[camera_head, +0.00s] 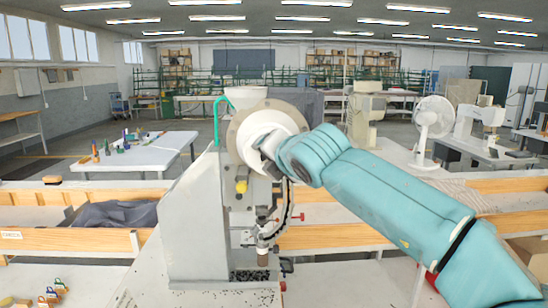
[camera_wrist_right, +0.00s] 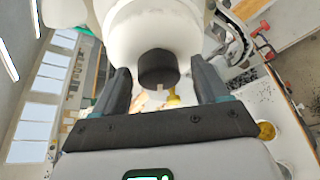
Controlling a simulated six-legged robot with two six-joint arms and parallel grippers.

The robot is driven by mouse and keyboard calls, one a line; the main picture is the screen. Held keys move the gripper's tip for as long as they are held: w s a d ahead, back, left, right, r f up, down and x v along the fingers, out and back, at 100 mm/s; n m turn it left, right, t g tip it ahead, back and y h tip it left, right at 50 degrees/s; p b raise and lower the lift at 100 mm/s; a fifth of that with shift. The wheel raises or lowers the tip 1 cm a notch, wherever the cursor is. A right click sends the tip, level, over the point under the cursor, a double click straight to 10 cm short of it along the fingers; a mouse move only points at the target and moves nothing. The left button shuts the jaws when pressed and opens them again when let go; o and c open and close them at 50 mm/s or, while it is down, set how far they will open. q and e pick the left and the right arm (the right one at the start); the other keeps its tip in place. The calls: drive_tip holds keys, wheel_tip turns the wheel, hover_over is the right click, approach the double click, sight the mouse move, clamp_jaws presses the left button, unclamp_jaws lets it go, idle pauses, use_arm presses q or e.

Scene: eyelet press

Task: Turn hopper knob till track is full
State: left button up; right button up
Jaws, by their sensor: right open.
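The grey eyelet press (camera_head: 195,220) stands on a bench in the middle of the head view. Its round white hopper (camera_head: 262,122) sits at the top, partly covered by my right arm. In the right wrist view the white hopper (camera_wrist_right: 155,35) carries a short black knob (camera_wrist_right: 157,68). My right gripper (camera_wrist_right: 161,80) is open, with one finger on each side of the knob and visible gaps between. In the head view the right gripper (camera_head: 268,150) is at the hopper front. A dark curved track (camera_head: 288,212) runs down the press; its fill is too small to tell. My left gripper is out of view.
Small black bits (camera_head: 240,297) lie at the press base. A yellow knob (camera_head: 241,187) and red-tipped parts are on the press front. A wooden-edged bench (camera_head: 80,240) with dark cloth (camera_head: 118,213) is behind left. A white fan (camera_head: 432,118) stands at right.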

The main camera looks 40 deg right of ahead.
drive_tip(key=b+v, duration=0.2)
drive_tip(key=v, duration=1.4)
drive_tip(key=shift+s, duration=0.15)
drive_tip(key=shift+r, duration=0.1)
